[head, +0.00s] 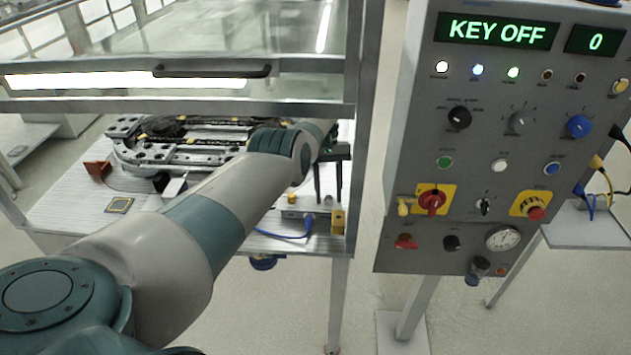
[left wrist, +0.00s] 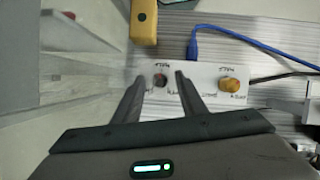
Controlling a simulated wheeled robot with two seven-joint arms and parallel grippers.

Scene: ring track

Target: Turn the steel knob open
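The steel knob (left wrist: 160,80) is a small dark grey knob on a white plate (left wrist: 205,88) in the left wrist view. My left gripper (left wrist: 159,77) is open, with one finger on each side of the knob in the picture and a gap on both sides. I cannot tell how far the fingertips are above the plate. In the head view my left gripper (head: 328,178) points down at the plate's right end. A brass knob (left wrist: 231,85) sits on the same plate, right of the steel one; it also shows in the head view (head: 291,196). My right gripper is not in view.
A yellow block (left wrist: 143,22) stands near the plate, and a blue cable (left wrist: 240,37) runs beside it. The table (head: 70,215) carries a track ring (head: 150,150). A control panel (head: 500,150) reading KEY OFF stands at right. A glazed guard frame (head: 180,80) spans above the table.

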